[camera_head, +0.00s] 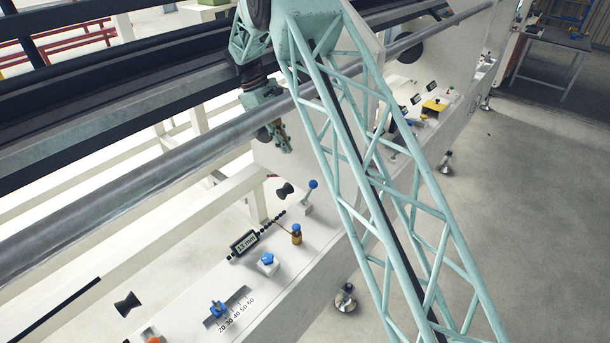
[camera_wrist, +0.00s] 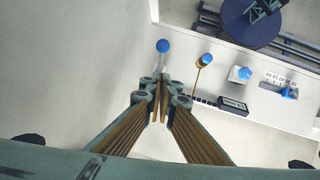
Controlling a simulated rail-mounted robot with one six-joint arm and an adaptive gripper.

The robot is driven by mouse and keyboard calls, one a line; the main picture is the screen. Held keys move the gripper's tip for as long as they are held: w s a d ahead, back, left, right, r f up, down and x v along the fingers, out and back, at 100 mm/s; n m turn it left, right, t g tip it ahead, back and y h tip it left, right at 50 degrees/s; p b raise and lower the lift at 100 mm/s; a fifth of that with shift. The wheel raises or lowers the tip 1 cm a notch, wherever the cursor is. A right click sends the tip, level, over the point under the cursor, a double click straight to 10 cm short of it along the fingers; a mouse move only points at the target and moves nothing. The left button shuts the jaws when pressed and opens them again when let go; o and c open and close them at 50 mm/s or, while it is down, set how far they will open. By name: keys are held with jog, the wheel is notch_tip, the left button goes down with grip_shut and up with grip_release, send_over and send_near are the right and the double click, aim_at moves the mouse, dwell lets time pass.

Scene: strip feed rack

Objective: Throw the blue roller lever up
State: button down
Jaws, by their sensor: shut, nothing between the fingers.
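The blue roller lever (camera_head: 313,184) is a grey-white arm with a blue ball on its end. It stands near the far end of the white control panel, with the ball at the upper right of its base. In the wrist view the lever's blue ball (camera_wrist: 162,46) shows just beyond the fingertips, and the fingers hide part of its base. My gripper (camera_head: 286,148) hangs above and to the left of the lever in the head view, apart from it. In the wrist view my gripper (camera_wrist: 160,92) is shut and empty, its tips pointing toward the lever.
The panel also carries a blue-capped brass fitting (camera_head: 296,235), a blue knob on a white block (camera_head: 267,262), a small display (camera_head: 243,243) and a blue slider (camera_head: 218,309) by a number scale. A long grey roller (camera_head: 130,190) runs along the left.

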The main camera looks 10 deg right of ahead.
jog(key=shift+f, duration=0.1)
dwell(0.4)
jog(key=s+d+r+x, duration=0.1)
jog(key=x, duration=1.1)
jog(key=shift+s+d+f+b, duration=0.25)
jog(key=shift+s+d+b, duration=0.1)
jog(key=shift+s+d, duration=0.15)
